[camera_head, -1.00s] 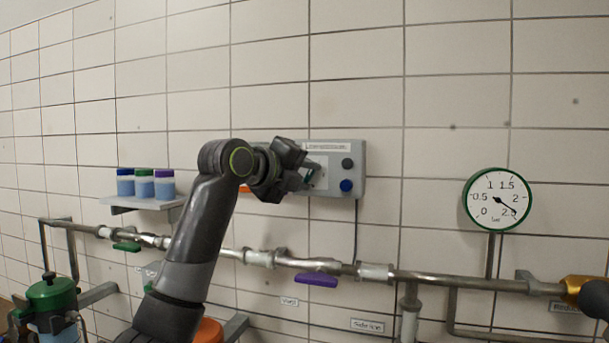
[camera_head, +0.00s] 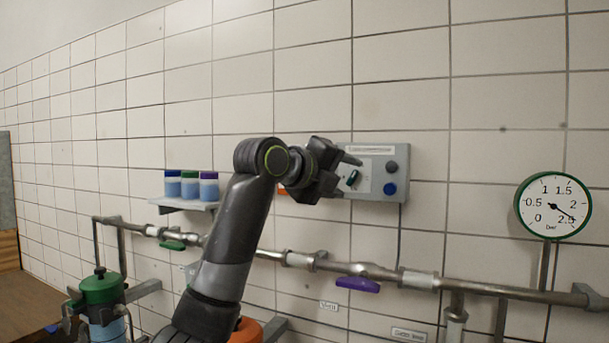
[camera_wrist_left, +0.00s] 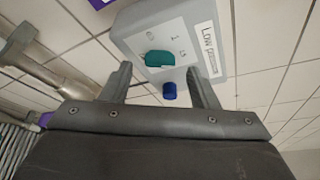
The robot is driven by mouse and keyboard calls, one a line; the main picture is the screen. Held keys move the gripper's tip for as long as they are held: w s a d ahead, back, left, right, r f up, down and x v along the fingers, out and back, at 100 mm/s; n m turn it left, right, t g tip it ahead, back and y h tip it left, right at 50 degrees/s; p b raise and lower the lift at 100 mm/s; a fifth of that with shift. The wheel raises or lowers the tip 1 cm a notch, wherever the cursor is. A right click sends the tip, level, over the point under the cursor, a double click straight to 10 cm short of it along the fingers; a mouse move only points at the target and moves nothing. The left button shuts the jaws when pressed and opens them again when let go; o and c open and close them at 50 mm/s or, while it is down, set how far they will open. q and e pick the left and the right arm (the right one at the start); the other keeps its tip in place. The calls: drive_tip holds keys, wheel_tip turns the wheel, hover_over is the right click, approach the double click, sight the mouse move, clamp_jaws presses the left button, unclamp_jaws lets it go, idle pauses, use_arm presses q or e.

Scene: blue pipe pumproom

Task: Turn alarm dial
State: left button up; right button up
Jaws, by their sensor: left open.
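A grey alarm box (camera_head: 372,192) with a white label is fixed to the tiled wall, with its label partly legible as "Low pressure" in the left wrist view (camera_wrist_left: 208,45). A green dial (camera_head: 354,178) with small marks around it is on its face; it also shows in the left wrist view (camera_wrist_left: 160,58). A blue knob (camera_head: 389,188) and a dark grey knob (camera_head: 391,167) are on the right side of the face. My left gripper (camera_head: 348,174) is open just in front of the dial. In the left wrist view its fingers (camera_wrist_left: 158,76) stand either side, apart from the dial. My right gripper is not in view.
A shelf (camera_head: 184,205) with several blue jars is left of the box. A pipe (camera_head: 385,273) with a purple lever (camera_head: 357,284) and a green lever (camera_head: 173,246) runs below. A round gauge (camera_head: 553,206) hangs at right. A green-lidded canister (camera_head: 100,289) stands lower left.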

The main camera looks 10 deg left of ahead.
use_arm(q)
drive_tip(key=b+v, duration=0.5)
drive_tip(key=v, duration=1)
drive_tip(key=shift+s, duration=0.2)
drive_tip(key=shift+a+f, duration=0.1)
drive_tip(key=shift+a, duration=0.05)
